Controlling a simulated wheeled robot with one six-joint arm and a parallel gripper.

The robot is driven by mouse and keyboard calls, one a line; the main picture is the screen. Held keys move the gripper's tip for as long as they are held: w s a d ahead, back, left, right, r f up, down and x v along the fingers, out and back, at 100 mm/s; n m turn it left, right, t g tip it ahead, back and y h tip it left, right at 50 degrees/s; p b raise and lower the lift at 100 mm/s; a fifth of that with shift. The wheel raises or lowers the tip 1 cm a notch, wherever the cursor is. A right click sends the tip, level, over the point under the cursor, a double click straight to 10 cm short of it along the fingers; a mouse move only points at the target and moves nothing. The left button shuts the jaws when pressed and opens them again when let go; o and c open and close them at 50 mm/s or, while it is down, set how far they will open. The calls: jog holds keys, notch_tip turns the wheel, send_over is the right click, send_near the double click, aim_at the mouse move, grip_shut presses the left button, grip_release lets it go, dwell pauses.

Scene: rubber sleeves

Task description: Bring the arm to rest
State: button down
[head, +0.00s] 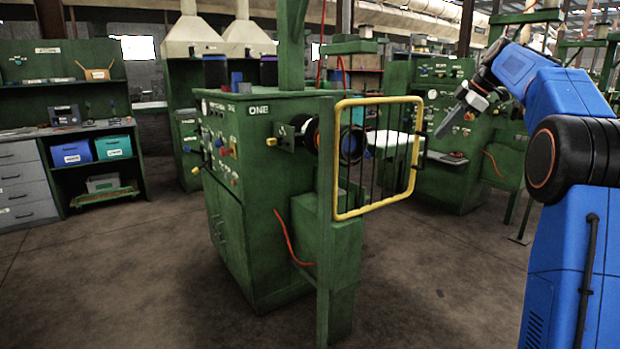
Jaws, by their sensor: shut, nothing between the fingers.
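My gripper (453,120) shows in the head view at the upper right, at the end of my blue arm. Its fingers look closed together and point down and to the left, with nothing held. It hangs in the air to the right of the yellow-framed gate (338,170), and seen from here it overlaps the green machine behind it. My arm is raised and bent, coming in from the right edge. No rubber sleeve can be made out clearly.
A green machine marked ONE (262,150) stands in the middle, with a black round fitting (311,136) beside the gate. Another green machine (440,170) stands behind my gripper. A workbench (70,130) with drawers and bins is at the left. The floor (120,270) at front left is clear.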

jog(key=s+a+f+m+h, duration=0.1)
jog(key=s+a+f+m, duration=0.25)
jog(key=s, duration=0.55)
jog(key=s+a+f+m+h, duration=0.1)
jog(key=s+a+f+m, duration=0.15)
jog(key=s+a, duration=0.45)
jog(key=s+a+f+m+h, duration=0.1)
jog(key=s+a+f+m, duration=0.15)
jog(key=s, duration=0.95)
jog(key=s+a+f+m+h, duration=0.1)
jog(key=s+f+m, duration=0.6)
jog(key=s+f, duration=1.5)
jog(key=s+h, duration=0.1)
jog(key=s, duration=0.2)
jog(key=shift+a+m, duration=0.15)
jog(key=shift+m, duration=0.2)
